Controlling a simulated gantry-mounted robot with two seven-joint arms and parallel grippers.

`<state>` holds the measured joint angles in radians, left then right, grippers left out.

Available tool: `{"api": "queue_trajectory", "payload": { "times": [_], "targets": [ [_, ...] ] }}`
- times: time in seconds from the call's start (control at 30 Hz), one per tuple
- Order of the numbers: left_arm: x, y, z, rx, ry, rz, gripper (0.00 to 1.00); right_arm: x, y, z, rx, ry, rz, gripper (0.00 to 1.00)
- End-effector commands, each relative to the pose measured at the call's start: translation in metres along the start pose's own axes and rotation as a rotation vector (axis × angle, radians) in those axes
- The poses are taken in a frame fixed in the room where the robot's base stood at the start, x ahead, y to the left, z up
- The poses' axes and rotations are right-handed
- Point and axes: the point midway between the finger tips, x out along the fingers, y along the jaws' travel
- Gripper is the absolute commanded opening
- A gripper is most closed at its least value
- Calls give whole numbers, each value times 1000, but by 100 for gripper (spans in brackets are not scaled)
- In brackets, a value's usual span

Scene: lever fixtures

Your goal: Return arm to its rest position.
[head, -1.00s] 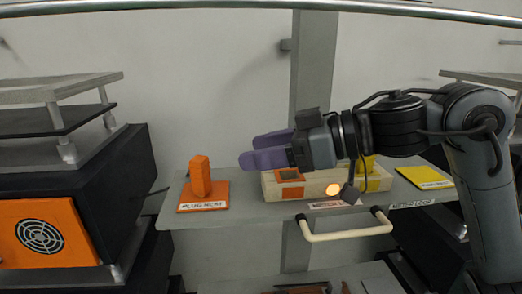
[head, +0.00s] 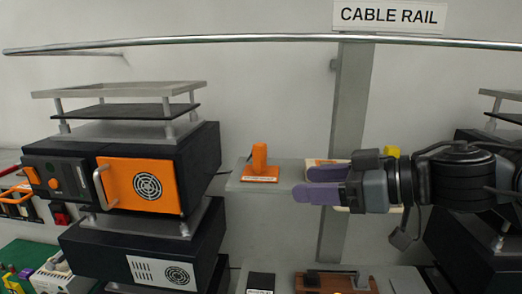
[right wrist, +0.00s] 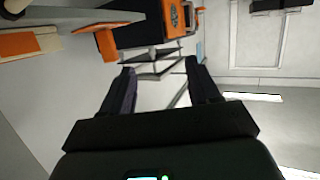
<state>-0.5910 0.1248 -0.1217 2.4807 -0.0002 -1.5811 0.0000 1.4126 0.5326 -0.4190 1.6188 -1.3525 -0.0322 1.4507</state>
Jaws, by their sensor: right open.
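My right gripper (head: 302,184) comes in from the right in the head view, its forearm about level. Its two purple fingers are apart, point left, and have nothing between them. They sit in front of the shelf, to the right of the orange plug-shaped post, and hide part of the shelf. In the right wrist view the same gripper (right wrist: 160,67) shows its two dark fingers spread and empty. My left gripper is in neither view.
The orange post (head: 259,160) stands on the grey shelf (head: 240,180). A black unit with an orange fan panel (head: 148,187) stands at left. The cable rail (head: 250,41) crosses the top. Wall space between rail and shelf is clear.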

Motion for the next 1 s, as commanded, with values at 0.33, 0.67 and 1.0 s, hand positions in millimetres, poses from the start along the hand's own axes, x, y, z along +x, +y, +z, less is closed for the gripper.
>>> {"api": "queue_trajectory", "payload": {
  "times": [0.33, 0.67, 1.0],
  "targets": [
    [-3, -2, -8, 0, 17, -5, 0, 51, 10, 57, -53, 64, 89, 61],
    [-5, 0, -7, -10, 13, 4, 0, 96, 13, 175, -32, 86, 322, 61],
    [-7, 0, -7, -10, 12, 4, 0, 69, -17, 346, 152, -150, 619, 61]
  ]
}}
